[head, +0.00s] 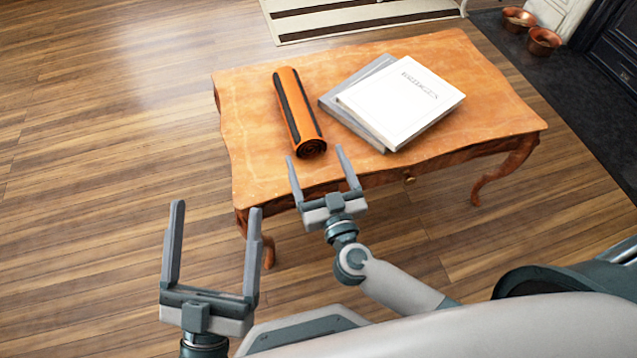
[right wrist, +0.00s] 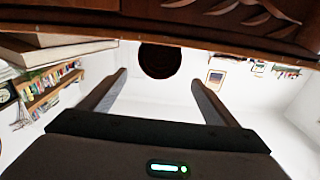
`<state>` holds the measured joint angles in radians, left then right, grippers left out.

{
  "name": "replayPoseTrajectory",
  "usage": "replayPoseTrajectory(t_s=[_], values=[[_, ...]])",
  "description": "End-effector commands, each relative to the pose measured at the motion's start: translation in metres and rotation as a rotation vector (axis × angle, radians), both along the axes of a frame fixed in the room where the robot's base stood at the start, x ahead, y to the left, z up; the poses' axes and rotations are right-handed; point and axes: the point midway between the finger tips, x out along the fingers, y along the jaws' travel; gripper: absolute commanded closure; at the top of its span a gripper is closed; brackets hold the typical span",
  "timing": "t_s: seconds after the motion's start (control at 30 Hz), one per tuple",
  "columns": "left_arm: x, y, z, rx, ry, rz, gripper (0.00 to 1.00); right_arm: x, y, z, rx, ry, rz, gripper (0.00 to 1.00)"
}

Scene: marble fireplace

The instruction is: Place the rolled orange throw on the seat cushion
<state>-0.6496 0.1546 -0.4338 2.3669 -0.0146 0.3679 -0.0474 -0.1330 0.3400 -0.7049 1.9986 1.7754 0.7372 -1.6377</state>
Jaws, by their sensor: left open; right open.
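The rolled orange throw (head: 298,112), orange with a dark stripe, lies on the wooden table, its near end facing me. My right gripper (head: 316,153) is open at the table's near edge, its fingertips close to that end, with nothing held. In the right wrist view the throw's round dark end (right wrist: 160,61) shows between and beyond the open fingers (right wrist: 159,78). I cannot tell whether they touch it. My left gripper (head: 215,207) is open and empty, in front of the table's left corner. No seat cushion is in view.
The wooden table (head: 250,170) also bears a white book (head: 401,100) on a grey one (head: 350,97), right of the throw. A striped rug (head: 350,18) lies behind. Copper bowls (head: 543,41) stand on dark hearth at upper right. Floor at left is clear.

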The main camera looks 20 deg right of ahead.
Motion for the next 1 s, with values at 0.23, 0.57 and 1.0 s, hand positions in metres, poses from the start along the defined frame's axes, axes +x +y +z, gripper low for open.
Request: replayPoseTrajectory(t_s=[0.23,0.57,1.0], values=[[0.000,0.000,0.000,0.000,-0.001,0.000,0.15,-0.035,0.004,0.050,0.107,-0.171,0.024,0.18],[0.000,0.000,0.000,0.000,-0.001,0.001,0.15,-0.107,0.018,0.127,0.208,-0.407,0.146,0.18],[0.000,0.000,0.001,0.000,-0.001,0.001,0.15,-0.177,0.041,0.169,0.177,-0.454,0.317,0.18]])
